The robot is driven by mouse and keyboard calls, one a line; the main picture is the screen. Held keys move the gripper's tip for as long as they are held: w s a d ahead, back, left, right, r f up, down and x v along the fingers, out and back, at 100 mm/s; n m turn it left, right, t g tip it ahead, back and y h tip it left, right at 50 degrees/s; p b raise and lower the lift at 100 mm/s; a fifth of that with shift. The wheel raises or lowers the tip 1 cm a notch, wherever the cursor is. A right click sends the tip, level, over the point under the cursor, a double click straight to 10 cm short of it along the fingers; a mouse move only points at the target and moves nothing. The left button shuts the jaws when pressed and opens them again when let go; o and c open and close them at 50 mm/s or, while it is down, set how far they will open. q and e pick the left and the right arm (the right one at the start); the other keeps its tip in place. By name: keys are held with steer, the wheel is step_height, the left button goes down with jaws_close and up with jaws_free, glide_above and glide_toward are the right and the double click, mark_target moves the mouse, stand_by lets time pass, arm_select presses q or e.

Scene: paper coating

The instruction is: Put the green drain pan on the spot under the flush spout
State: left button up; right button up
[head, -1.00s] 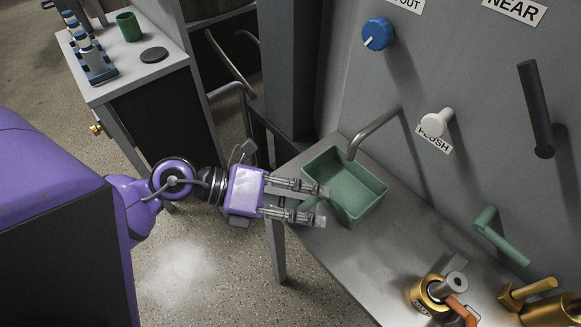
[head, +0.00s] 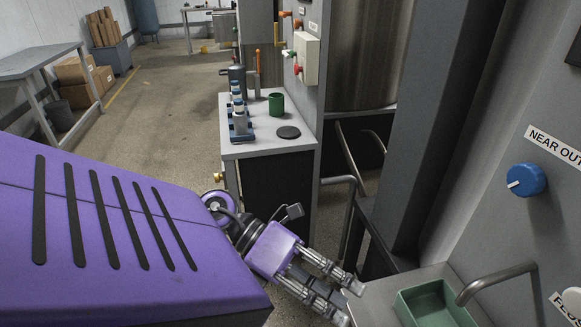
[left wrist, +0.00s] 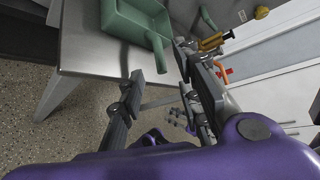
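The green drain pan (head: 437,304) sits on the metal shelf at the lower right of the head view, partly cut off by the frame's edge. It also shows at the top of the left wrist view (left wrist: 137,22). The bent flush spout (head: 497,279) reaches out from the grey panel over the pan's side in the head view. My left gripper (head: 350,303) is open and empty, left of the pan and apart from it.
The metal shelf (head: 372,305) has bare room left of the pan. A blue knob (head: 526,180) is on the panel. A grey column (head: 405,140) stands behind the shelf. A side cabinet (head: 262,148) holds a green cup (head: 276,104) and a black disc (head: 288,132).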

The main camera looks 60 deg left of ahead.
arm_select(q)
steer(key=a+f+n+t+y, duration=0.4)
steer(key=f+n, duration=0.2)
steer(key=n, duration=0.5)
steer(key=a+f+n+t+y, duration=0.3)
steer(key=f+n+t+y, duration=0.3)
steer(key=n, duration=0.6)
steer(key=s+d+f+n+g, duration=0.4)
steer(key=s+f, duration=0.4)
steer(key=f, duration=0.2)
steer(key=s+d+f+n+g+y, duration=0.1)
steer(key=s+d+f+n+g, duration=0.4)
steer(key=f, duration=0.6)
steer(key=s+n, duration=0.2)
steer(key=s, duration=0.1)
steer(key=shift+s+d+f+n+g+y, duration=0.3)
steer(key=shift+s+d, duration=0.05)
steer(key=shift+s, duration=0.05)
steer(key=s, duration=0.3)
steer(key=shift+a+f+g, duration=0.2)
steer(key=shift+a+g, duration=0.1)
steer(key=shift+a, duration=0.05)
